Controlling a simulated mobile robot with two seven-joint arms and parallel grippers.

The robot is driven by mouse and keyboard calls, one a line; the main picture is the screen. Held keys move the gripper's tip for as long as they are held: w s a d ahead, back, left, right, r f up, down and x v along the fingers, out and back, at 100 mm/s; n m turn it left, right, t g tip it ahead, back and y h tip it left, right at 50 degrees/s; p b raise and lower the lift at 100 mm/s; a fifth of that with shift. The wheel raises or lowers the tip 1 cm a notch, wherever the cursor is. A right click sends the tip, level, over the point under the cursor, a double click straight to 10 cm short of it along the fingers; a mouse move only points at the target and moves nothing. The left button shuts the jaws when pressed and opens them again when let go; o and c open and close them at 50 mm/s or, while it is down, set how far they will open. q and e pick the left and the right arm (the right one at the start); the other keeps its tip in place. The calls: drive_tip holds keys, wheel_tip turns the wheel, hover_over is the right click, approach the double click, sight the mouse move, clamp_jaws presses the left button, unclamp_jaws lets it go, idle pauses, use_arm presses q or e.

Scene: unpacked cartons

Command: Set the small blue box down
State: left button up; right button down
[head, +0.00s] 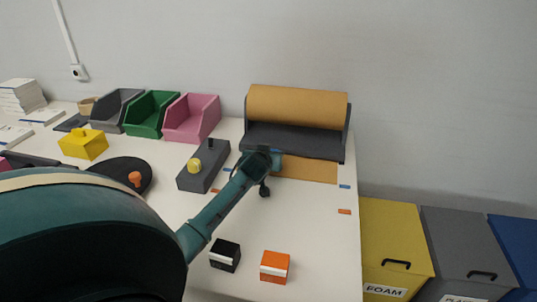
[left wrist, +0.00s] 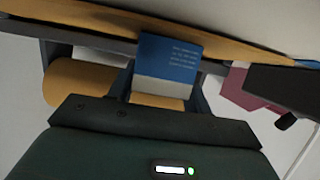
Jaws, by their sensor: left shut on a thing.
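The small blue box (left wrist: 168,62) has printed text and a pale band, and it sits between the fingers of my left gripper (left wrist: 160,92) in the left wrist view. In the head view my left gripper (head: 266,163) is over the table beside the brown paper sheet (head: 305,170), in front of the paper roll. Only a small blue edge of the box (head: 278,161) shows there; the gripper hides the rest. I cannot tell whether the box touches the surface. My right gripper is not in view.
A black box (head: 225,255) and an orange box (head: 275,267) stand near the front edge. The paper roll (head: 298,106) stands behind. A grey device with a yellow knob (head: 203,165) is to the left. The right part of the table (head: 320,225) is clear, with small coloured marks.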

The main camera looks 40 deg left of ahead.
use_arm(q)
drive_tip(key=o, duration=1)
drive_tip(key=shift+f, duration=0.1)
drive_tip(key=shift+o, duration=0.2)
drive_tip(key=shift+s+r, duration=0.1)
drive_tip(key=shift+r, duration=0.1)
drive_tip(key=p+v, duration=0.1)
drive_tip(key=v, duration=1)
drive_tip(key=shift+s+d+r+p, duration=0.1)
drive_tip(key=shift+s+d+p, duration=0.15)
drive_tip(key=shift+s+p, duration=0.1)
